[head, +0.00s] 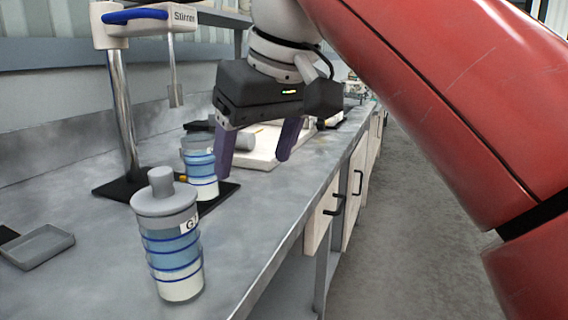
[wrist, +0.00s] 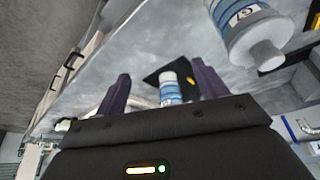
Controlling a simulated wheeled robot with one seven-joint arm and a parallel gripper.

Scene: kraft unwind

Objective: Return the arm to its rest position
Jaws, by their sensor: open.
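My gripper (head: 256,152) is open and empty in the head view, its two purple fingers pointing down above the grey bench. In the wrist view the gripper (wrist: 157,92) shows its fingers spread apart, with a lidless blue-banded container (wrist: 169,88) seen between and beyond them. In the head view that container (head: 201,168) stands upright on the black stirrer base, left of the fingers. My red arm crosses the right side of the head view, bent over the bench edge.
A grey-lidded container (head: 173,250) stands upright near the bench front. A stirrer stand (head: 126,115) with a metal post rises at the left. A small grey tray (head: 40,246) lies far left. Drawers with black handles (head: 335,204) line the bench front. The floor at right is clear.

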